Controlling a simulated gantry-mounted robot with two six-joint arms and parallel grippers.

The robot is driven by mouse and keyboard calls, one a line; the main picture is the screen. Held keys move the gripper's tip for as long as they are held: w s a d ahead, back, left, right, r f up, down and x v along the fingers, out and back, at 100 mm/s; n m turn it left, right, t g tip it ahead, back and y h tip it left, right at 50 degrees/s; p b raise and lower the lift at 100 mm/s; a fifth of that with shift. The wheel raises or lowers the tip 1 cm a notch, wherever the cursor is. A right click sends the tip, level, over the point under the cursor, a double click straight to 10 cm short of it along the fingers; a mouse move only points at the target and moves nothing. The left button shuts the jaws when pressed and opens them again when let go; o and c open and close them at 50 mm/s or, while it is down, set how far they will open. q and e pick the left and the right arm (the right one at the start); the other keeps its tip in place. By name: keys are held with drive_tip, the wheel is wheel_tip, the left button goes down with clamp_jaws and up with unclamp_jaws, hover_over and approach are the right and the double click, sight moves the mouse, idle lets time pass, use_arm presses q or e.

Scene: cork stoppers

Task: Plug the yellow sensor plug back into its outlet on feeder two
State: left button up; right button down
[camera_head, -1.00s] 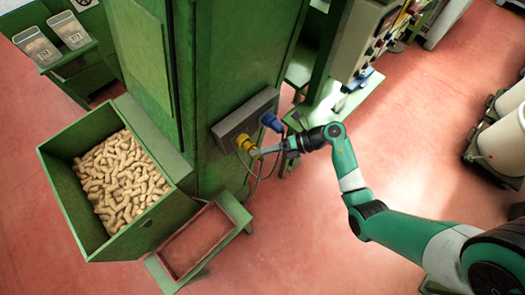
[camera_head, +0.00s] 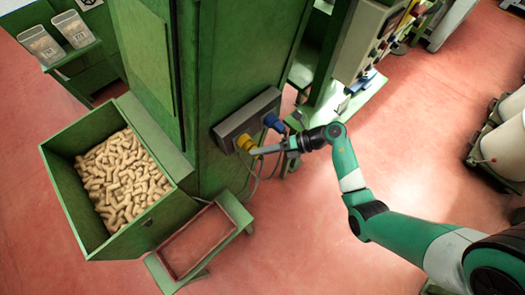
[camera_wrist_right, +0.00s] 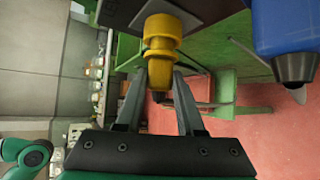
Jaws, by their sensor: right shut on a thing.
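The yellow plug (camera_head: 245,142) is at the front of the grey outlet box (camera_head: 228,129) on the green cabinet, left of the blue plug (camera_head: 272,122). My right gripper (camera_head: 260,151) is shut on the yellow plug from the right. In the right wrist view the yellow plug (camera_wrist_right: 162,38) stands between my two fingertips (camera_wrist_right: 160,78), with its far end towards the grey box. I cannot tell whether it is seated, as its front is hidden. The blue plug (camera_wrist_right: 283,38) is to its right there. My left gripper is not in view.
Dark cables hang below the outlet box. A green bin (camera_head: 68,207) full of corks (camera_head: 120,180) stands at left, with a green-framed stand (camera_head: 160,270) beside it. A control panel (camera_head: 358,40) is behind right. White rolls (camera_head: 505,150) are at far right. Red floor is open around my arm.

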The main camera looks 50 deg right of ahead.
drive_tip(key=shift+w, duration=0.6)
drive_tip(key=shift+c, duration=2.2)
unclamp_jaws()
drive_tip(key=shift+d, duration=0.15)
drive_tip(key=p+v, duration=0.1)
drive_tip(key=v, duration=1)
drive_tip(key=shift+s+r, duration=0.15)
